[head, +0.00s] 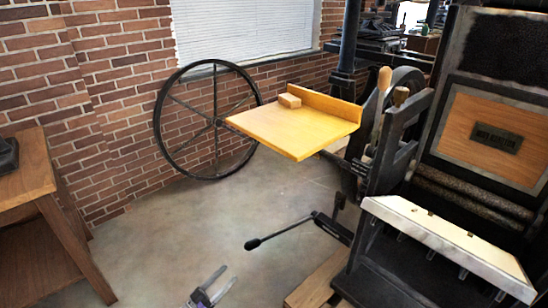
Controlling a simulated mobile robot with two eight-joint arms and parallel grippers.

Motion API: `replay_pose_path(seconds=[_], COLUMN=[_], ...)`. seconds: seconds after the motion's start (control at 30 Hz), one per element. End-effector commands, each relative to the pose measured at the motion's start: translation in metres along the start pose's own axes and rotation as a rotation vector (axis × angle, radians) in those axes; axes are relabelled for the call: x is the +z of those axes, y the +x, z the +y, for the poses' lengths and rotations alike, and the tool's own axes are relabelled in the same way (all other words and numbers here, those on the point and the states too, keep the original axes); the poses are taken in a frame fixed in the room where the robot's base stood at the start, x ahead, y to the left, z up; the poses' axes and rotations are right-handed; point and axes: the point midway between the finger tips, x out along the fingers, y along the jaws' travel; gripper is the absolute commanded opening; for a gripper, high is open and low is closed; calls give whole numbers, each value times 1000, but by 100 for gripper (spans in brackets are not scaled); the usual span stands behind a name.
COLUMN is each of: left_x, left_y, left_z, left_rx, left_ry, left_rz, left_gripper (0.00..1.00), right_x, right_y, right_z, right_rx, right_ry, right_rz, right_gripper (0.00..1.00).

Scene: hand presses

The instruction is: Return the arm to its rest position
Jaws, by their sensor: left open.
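My left gripper (226,279) shows at the bottom edge, left of centre. Its two grey fingers are apart and point up and to the right, with nothing between them. Only its tip end is in view; the rest is cut off by the frame. A black lever (290,231) with a dark handle grip sticks out to the left from the black press (395,160). The lever is up and to the right of my left gripper, and the gripper is apart from it. My right gripper is not in view.
A yellow wooden board (300,125) with a small block (290,101) juts left from the press. A large spoked wheel (215,120) leans at the brick wall. A wooden table (35,170) stands at left. The concrete floor (170,245) between them is clear.

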Motion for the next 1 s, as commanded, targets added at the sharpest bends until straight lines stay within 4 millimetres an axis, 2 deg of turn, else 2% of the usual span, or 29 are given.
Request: replay_pose_path(seconds=[0.1, 0.23, 0.37, 0.47, 0.57, 0.77, 1.0], left_x=[-14, -28, -42, -53, -64, -85, -108], left_y=[29, 55, 67, 67, 60, 27, -42], left_z=[15, 40, 70, 95, 121, 174, 230], left_rx=[15, 13, -16, -55, -108, -252, -480], left_ry=[-67, -151, -224, -271, -309, -354, -350], left_rz=[-133, -307, -482, -613, -737, -961, -1170], left_gripper=[73, 73, 73, 73, 73, 73, 73], right_x=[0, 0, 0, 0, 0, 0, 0], right_y=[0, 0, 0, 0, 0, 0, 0], right_z=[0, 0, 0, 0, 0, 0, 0], right_rx=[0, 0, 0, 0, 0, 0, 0], right_ry=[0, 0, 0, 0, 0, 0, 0], right_rz=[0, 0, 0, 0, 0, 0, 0], right_gripper=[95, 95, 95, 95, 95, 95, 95])
